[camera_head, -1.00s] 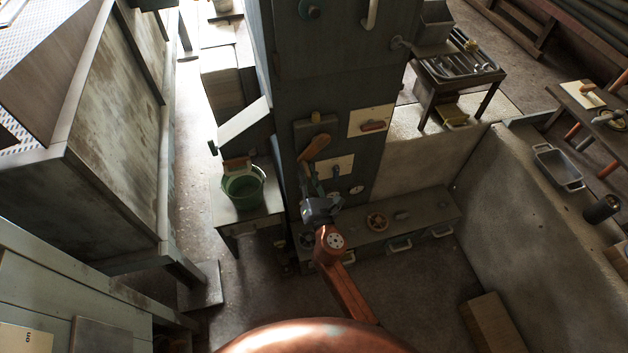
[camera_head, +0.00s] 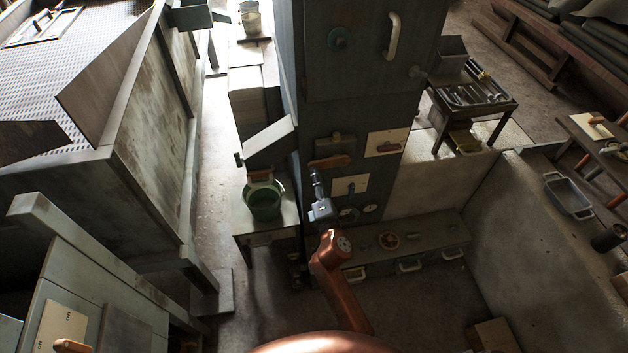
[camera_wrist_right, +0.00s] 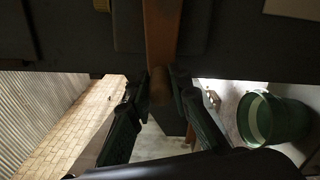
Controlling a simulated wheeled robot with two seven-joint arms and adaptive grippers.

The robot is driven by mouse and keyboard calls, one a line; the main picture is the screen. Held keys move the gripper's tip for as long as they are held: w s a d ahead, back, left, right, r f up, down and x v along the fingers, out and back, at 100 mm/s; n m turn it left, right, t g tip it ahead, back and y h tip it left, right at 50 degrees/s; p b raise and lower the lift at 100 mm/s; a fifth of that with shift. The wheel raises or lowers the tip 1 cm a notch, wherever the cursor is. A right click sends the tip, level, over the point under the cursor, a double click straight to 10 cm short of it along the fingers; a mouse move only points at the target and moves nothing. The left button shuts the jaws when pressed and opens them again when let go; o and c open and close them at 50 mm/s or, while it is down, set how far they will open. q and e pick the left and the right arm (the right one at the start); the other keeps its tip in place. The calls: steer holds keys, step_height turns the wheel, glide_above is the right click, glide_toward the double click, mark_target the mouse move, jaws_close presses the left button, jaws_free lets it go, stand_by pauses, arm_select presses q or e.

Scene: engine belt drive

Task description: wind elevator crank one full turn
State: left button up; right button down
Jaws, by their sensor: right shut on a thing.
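The crank (camera_head: 332,161) is a brown arm on the front of the dark elevator column (camera_head: 345,95). It lies nearly level, its free end towards the left. My right gripper (camera_head: 314,174) reaches up from below to that free end and is shut on it. In the right wrist view the crank (camera_wrist_right: 162,38) comes down from the top between the two dark fingers of my right gripper (camera_wrist_right: 160,88). The exact contact at the fingertips is dark and hard to see. My left gripper is not in view.
A switch plate (camera_head: 387,142) and a second plate (camera_head: 350,187) sit close to the crank. A green bucket (camera_head: 264,201) stands on a small table to the left. A bench with drawers (camera_head: 440,235) runs below. Open floor lies at front right.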

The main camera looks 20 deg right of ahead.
steer(key=shift+r+m, duration=0.3)
steer(key=shift+r, duration=0.4)
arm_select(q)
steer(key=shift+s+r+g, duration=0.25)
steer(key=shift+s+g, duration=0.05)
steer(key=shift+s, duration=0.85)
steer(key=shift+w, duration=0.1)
arm_select(e)
steer(key=c, duration=2.1)
jaws_free()
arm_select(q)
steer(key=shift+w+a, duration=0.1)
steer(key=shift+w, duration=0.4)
arm_select(e)
steer(key=o, duration=0.3)
steer(key=shift+o, duration=0.2)
steer(key=shift+s+f, duration=0.1)
steer(key=shift+f, duration=0.15)
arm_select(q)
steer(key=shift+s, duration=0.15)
arm_select(e)
steer(key=s, duration=0.7)
steer(key=shift+s+a, duration=0.15)
steer(key=shift+a, duration=0.15)
